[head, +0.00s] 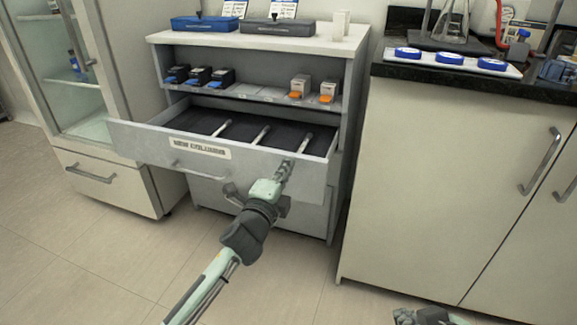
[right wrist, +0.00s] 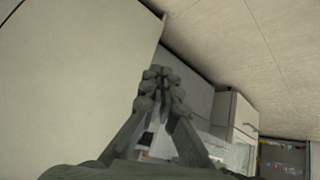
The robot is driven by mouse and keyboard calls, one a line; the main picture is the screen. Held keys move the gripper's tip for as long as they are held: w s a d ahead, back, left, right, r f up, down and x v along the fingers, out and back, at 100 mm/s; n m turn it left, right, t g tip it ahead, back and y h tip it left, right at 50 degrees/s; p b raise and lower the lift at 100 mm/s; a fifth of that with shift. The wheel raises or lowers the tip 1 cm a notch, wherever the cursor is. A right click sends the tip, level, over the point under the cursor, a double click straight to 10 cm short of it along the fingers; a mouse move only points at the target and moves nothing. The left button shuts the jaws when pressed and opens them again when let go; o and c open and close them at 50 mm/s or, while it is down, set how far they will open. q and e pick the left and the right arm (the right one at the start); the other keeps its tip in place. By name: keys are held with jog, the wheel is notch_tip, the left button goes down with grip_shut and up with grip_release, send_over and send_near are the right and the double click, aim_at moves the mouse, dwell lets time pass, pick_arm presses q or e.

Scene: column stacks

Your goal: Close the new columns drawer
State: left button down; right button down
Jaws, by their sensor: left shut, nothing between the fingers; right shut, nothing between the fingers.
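The grey drawer (head: 248,166) labelled "NEW COLUMNS" (head: 201,147) is pulled out of the white cabinet. Several pale rod-like columns, such as this one (head: 262,135), lie on its dark floor. The drawer's bar handle (head: 200,172) sits below the label. My left gripper (head: 286,168) is shut and empty, at the right part of the drawer front, right of the handle. I cannot tell whether it touches the front. My right gripper (right wrist: 162,76) is shut and empty. It shows only partly at the bottom edge of the head view (head: 420,317), away from the drawer.
A shelf (head: 262,92) above the drawer holds blue-tagged and orange-tagged boxes. A blue case (head: 204,23) and a grey case (head: 277,27) stand on the cabinet top. A counter cabinet (head: 440,170) stands at right, a glass-door cabinet (head: 75,60) at left. Floor in front is clear.

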pick_arm(q)
jog(key=shift+w+d, duration=0.2)
jog(key=shift+w, duration=0.35)
pick_arm(e)
jog(key=shift+w+a+r, duration=0.15)
jog(key=shift+w+a, duration=0.05)
jog(key=shift+w, duration=0.05)
